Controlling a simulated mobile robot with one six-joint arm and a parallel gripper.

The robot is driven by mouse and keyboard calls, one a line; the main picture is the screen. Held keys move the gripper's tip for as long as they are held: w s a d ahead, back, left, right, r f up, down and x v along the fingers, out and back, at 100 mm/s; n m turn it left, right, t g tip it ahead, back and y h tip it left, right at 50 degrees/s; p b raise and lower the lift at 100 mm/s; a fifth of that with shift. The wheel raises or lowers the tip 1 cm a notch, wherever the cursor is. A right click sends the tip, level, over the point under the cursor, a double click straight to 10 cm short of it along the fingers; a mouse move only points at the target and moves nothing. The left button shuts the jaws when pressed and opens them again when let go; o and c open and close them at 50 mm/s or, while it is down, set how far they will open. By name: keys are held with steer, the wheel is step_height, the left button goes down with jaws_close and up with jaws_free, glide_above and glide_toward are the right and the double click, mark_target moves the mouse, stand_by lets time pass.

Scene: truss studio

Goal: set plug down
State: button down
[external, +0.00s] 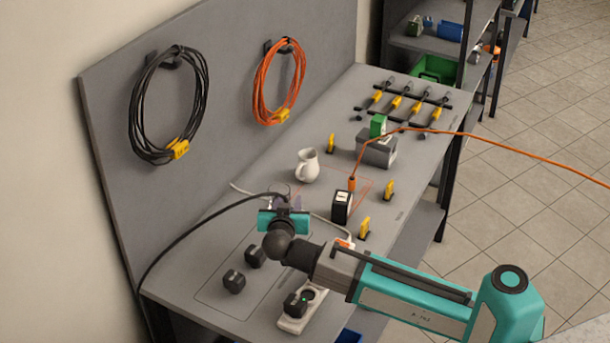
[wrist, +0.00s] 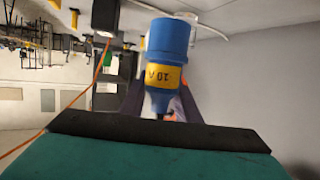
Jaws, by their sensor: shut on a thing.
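The plug (wrist: 168,42) is blue with a yellow band marked 10A, and in the wrist view it stands between my gripper's purple fingers. My gripper (external: 284,193) is shut on it. In the external view my gripper is over the workbench (external: 217,262), near its back edge, left of a black box with a white label. The plug is mostly hidden there by my wrist. A black cable runs from the lower left of the bench to my gripper. I cannot tell whether the plug touches the bench.
A white jug (external: 307,167) and the black box (external: 342,206) stand near my gripper. A white power strip (external: 294,322), dark blocks (external: 234,281) and yellow upright pieces (external: 364,226) are around the bench. An orange cable (external: 480,138) crosses right. Outlined bench areas at front left are partly clear.

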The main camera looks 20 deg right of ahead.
step_height(320, 180, down, 6)
steer(key=shift+p, duration=0.45)
stand_by(0.3)
steer(key=shift+f, duration=0.2)
steer(key=shift+f+p, duration=0.3)
steer(key=shift+f, duration=1.5)
steer(key=shift+f, duration=0.15)
steer(key=c, duration=1.3)
jaws_free()
steer(key=shift+c, duration=0.2)
steer(key=shift+r, duration=0.2)
